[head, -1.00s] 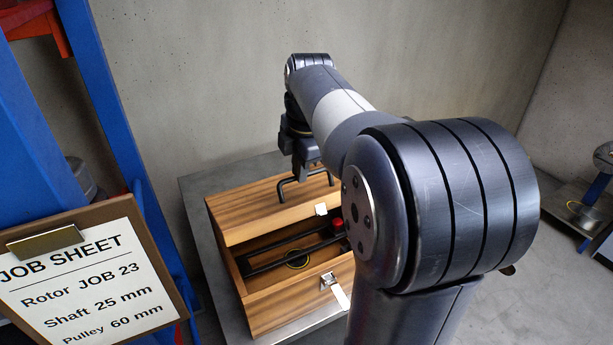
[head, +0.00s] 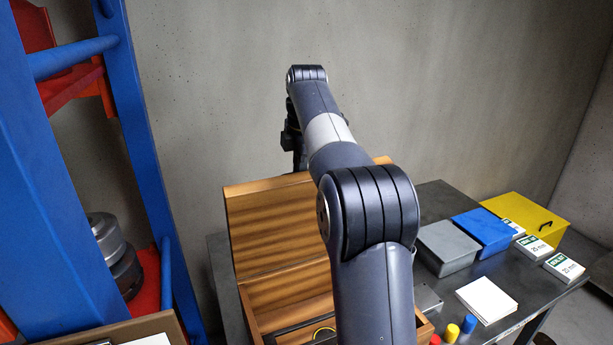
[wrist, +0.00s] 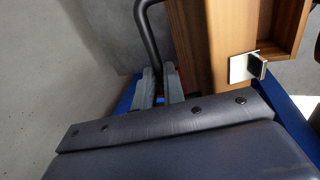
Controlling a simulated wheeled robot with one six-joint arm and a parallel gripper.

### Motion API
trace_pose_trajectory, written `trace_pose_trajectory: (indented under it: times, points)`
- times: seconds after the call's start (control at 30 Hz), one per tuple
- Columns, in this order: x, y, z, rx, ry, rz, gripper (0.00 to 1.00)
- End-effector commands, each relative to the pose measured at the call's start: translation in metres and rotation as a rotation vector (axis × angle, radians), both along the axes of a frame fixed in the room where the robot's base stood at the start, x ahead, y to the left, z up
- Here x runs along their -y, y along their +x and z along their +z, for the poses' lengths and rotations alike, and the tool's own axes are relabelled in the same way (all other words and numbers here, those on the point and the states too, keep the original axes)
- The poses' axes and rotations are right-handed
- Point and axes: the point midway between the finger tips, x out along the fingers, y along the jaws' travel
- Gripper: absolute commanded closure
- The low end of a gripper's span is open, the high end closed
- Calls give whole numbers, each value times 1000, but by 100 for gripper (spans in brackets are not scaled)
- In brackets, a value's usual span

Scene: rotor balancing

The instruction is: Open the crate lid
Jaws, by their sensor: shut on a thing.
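The wooden crate (head: 287,293) stands open on a metal table, with part of a dark object and a yellow ring showing inside. Its lid (head: 262,235) stands raised at the back, inner face toward the head camera. My gripper (wrist: 160,88) is shut on the dark bar handle (wrist: 149,38) of the lid in the wrist view. The lid's wooden edge (wrist: 210,70) and a metal latch plate (wrist: 243,68) show beside it. In the head view my gripper (head: 291,140) is behind the lid's top edge, its fingertips hidden. My arm covers the crate's right part.
A blue frame (head: 150,150) with red parts stands close at the left. Grey (head: 448,245), blue (head: 483,230) and yellow (head: 525,218) boxes, small labelled boxes (head: 534,247) and coloured cylinders (head: 451,333) are on the table at right. A concrete wall is behind.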

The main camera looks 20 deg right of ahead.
Motion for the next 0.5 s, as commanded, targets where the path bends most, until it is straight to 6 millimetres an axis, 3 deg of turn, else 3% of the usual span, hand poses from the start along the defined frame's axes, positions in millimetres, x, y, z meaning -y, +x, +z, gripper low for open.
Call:
trace_pose_trajectory:
  times: [0.03,0.5]
  points:
    - [-1,6,-13,-27,5,2,100]
    - [-2,38,-16,-31,6,2,100]
